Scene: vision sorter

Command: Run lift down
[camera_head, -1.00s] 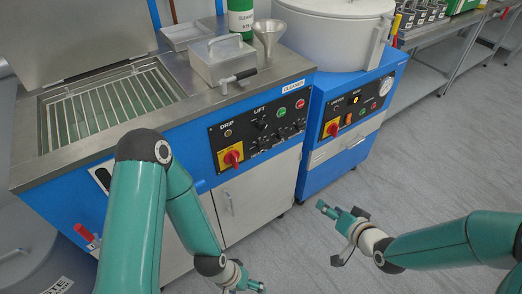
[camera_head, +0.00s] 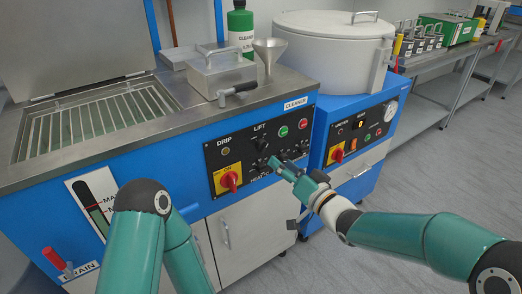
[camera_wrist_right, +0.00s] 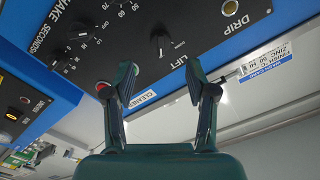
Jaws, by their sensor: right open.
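The LIFT control is a small black switch (camera_head: 262,144) under its white label on the black panel (camera_head: 215,160) of the blue cleaner machine. In the right wrist view the LIFT switch (camera_wrist_right: 161,43) shows its lever just beyond the gap between my fingertips, with no contact seen. My right gripper (camera_head: 275,163) is in front of this panel, a little below the switch in the head view. In the right wrist view my right gripper (camera_wrist_right: 161,78) is open and empty, its two fingers spread. My left gripper is out of view; only its arm shows.
A red and yellow rotary switch (camera_head: 229,180), a DRIP lamp (camera_head: 226,151), and green and red buttons (camera_head: 302,124) share the panel. A metal box (camera_head: 220,75) and a funnel (camera_head: 268,55) stand on top. A second blue machine (camera_head: 350,145) stands at right.

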